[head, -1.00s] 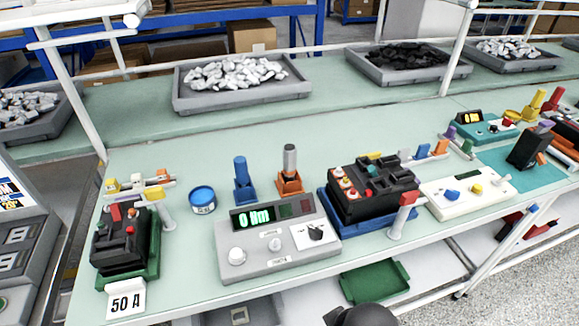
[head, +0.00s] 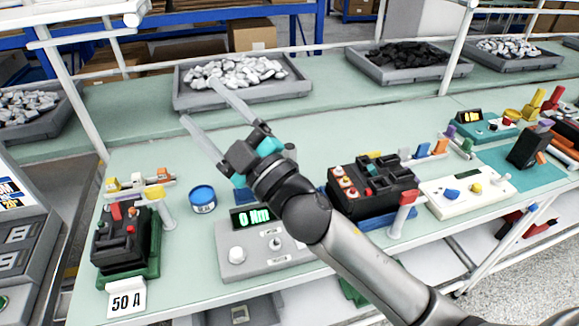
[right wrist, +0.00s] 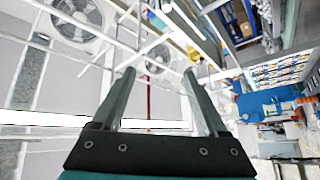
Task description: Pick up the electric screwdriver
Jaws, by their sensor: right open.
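Two upright tools stood in holders behind the torque tester, one blue and one grey-topped in an orange holder; I cannot tell for certain which is the electric screwdriver. Only the top of the grey tool (head: 291,150) shows now, just right of my right gripper. My left gripper is not in view.
The torque tester (head: 238,256) reading "0 Nm" is partly under my right arm. A blue tin (head: 202,199) stands left. Black breaker fixtures (head: 118,239) (head: 372,193) flank it, with a "50 A" sign (head: 126,299). A grey tray (head: 185,102) of metal parts lies behind.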

